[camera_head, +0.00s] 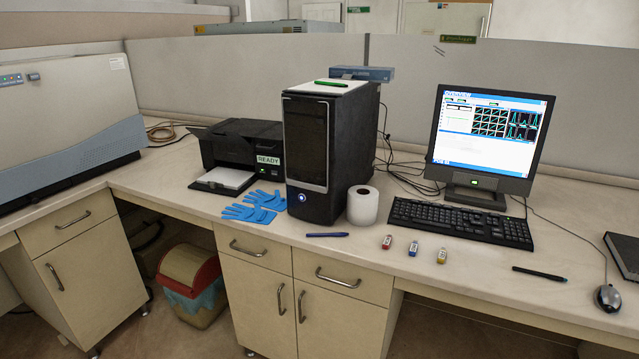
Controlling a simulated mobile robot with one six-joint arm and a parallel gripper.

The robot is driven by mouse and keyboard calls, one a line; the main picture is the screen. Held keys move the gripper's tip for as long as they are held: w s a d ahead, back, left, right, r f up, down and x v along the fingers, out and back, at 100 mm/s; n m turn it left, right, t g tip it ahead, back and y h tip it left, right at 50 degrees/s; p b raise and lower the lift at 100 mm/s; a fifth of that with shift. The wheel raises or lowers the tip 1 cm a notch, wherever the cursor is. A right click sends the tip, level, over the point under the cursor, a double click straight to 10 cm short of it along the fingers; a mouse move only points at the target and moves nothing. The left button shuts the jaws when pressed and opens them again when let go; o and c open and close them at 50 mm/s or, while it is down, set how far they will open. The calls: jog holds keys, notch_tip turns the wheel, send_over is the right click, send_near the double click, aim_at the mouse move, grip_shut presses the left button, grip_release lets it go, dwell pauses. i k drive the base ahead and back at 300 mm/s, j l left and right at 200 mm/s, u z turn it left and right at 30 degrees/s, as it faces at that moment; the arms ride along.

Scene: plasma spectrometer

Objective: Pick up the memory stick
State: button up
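Three small stick-shaped items lie apart in a row on the bench near its front edge, below the keyboard. One is red (387,242), one is blue (413,249) and one is yellow (442,257); each has a pale part. They look like memory sticks, but they are too small to make out in detail. Nothing touches them. My gripper is not in view.
A black keyboard (460,221) lies behind the sticks. A white paper roll (362,206) and black computer tower (325,150) stand to the left. A blue pen (327,235) and dark pen (540,273) lie near the front edge. A monitor (489,137) stands behind.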

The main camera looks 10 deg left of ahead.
aim_at(441, 257)
jog(key=i+j+z, duration=0.15)
jog(key=j+z, duration=0.25)
jog(key=j, duration=0.25)
jog(key=j+z, duration=0.4)
jog(key=j, duration=0.3)
jog(key=j+z, duration=0.4)
jog(key=j, duration=0.3)
jog(key=i+l+u, duration=0.1)
jog(key=i+l, duration=0.2)
jog(key=i, duration=0.15)
